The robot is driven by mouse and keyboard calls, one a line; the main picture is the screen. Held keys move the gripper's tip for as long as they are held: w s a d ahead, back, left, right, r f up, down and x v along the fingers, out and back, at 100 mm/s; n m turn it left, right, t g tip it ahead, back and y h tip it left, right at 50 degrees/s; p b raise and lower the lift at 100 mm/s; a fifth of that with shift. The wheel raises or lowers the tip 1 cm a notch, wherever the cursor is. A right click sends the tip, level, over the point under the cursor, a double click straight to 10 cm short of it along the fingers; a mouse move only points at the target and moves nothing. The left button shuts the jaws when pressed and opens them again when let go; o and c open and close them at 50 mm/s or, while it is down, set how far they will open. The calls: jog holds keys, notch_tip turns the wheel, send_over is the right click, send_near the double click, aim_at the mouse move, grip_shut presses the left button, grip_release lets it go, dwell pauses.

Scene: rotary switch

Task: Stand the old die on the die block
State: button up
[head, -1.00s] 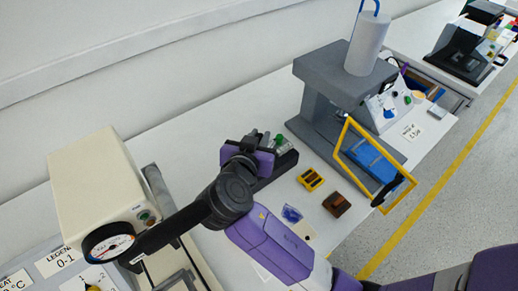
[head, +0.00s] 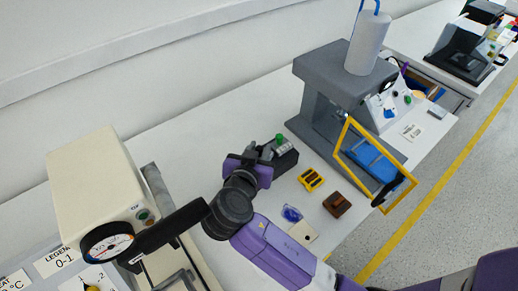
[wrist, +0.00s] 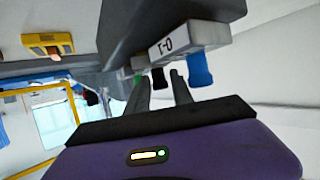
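A dark block (head: 287,162) that may be the die block stands on the bench, with a green-topped piece (head: 280,138) on it. In the wrist view, a dark grey block (wrist: 150,20) fills the top and carries a pale label (wrist: 185,40). Green (wrist: 137,79), black (wrist: 158,78) and blue (wrist: 200,69) parts project from it. My gripper (head: 262,153) is beside the block's left end. In the wrist view my gripper's fingers (wrist: 160,77) are apart, with the black part at or behind their gap; no grip shows. I cannot tell which part is the old die.
A yellow slotted block (head: 311,180), a brown block (head: 337,204), a blue piece (head: 291,213) and a pale tag (head: 303,232) lie nearby. A grey press (head: 345,78) with a yellow guard frame (head: 345,137) stands right. A beige machine (head: 95,185) stands left. Bench behind is clear.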

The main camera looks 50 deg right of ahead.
jog(key=shift+r, duration=0.25)
jog(key=shift+s+a, duration=0.1)
jog(key=shift+a, duration=0.25)
jog(key=v, duration=1.1)
jog(key=shift+s+b, duration=0.15)
jog(key=shift+b, duration=0.15)
jog(key=shift+a, duration=0.1)
